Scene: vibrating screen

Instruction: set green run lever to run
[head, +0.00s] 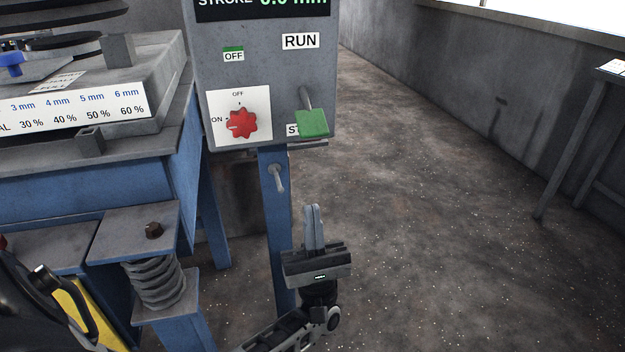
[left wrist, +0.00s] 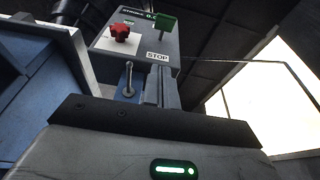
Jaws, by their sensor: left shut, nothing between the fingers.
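The green run lever (head: 312,122) is on the grey control box (head: 268,75), at its lower right. Its handle hangs downward and covers most of the STOP label, below the RUN label (head: 300,41). The green handle also shows in the left wrist view (left wrist: 166,22), near the STOP label (left wrist: 157,56). My left gripper (head: 313,208) is shut and empty, fingers pointing up, below the box and apart from the lever. My right gripper is not in view.
A red knob (head: 241,122) on a white plate sits left of the lever. A metal peg (head: 276,178) sticks out of the blue post under the box. The blue screen frame (head: 80,240) with a spring stands at left. Open floor lies at right.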

